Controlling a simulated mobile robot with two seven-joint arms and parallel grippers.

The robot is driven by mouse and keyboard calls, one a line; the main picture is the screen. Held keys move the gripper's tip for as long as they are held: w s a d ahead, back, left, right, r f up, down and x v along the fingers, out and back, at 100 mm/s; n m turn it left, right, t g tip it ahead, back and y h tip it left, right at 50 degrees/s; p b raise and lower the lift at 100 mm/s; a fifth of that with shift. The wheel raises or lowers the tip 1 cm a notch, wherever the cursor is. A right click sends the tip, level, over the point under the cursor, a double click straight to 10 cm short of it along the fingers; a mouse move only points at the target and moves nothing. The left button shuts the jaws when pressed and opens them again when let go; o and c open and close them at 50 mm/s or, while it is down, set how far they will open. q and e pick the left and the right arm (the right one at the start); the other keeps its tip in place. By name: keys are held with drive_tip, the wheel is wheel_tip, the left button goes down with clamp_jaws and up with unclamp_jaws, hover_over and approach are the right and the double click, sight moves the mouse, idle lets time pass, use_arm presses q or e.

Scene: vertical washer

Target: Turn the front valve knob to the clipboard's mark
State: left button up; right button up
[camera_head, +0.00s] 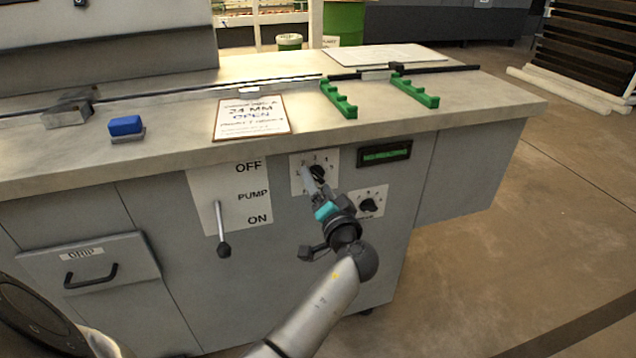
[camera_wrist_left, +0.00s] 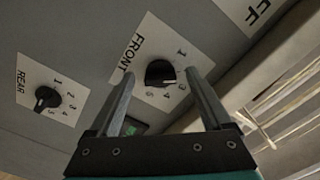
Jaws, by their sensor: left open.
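The front valve knob (camera_head: 317,172) is black, on a white numbered plate on the cabinet's front face. In the left wrist view the front knob (camera_wrist_left: 160,73) sits under the word FRONT; I cannot tell which number it points to. My left gripper (camera_head: 312,181) is open right in front of this knob. In the wrist view its two fingers reach to either side of the knob, with nothing visibly gripped. The clipboard (camera_head: 251,116) lies on the bench top; it reads "24 MM OPEN", and its smaller lines are too blurred to read. My right gripper is not in view.
The rear knob (camera_head: 369,205) on its own plate is close, low right of the front one. A pump lever (camera_head: 222,240) hangs down towards ON at the left. A green display (camera_head: 384,153), a drawer handle (camera_head: 91,276) and a blue block (camera_head: 125,125) are nearby.

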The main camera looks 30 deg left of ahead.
use_arm(q)
drive_tip(key=p+v, duration=0.2)
drive_tip(key=v, duration=1.2)
drive_tip(key=shift+s+d, duration=0.25)
drive_tip(key=shift+s, duration=0.05)
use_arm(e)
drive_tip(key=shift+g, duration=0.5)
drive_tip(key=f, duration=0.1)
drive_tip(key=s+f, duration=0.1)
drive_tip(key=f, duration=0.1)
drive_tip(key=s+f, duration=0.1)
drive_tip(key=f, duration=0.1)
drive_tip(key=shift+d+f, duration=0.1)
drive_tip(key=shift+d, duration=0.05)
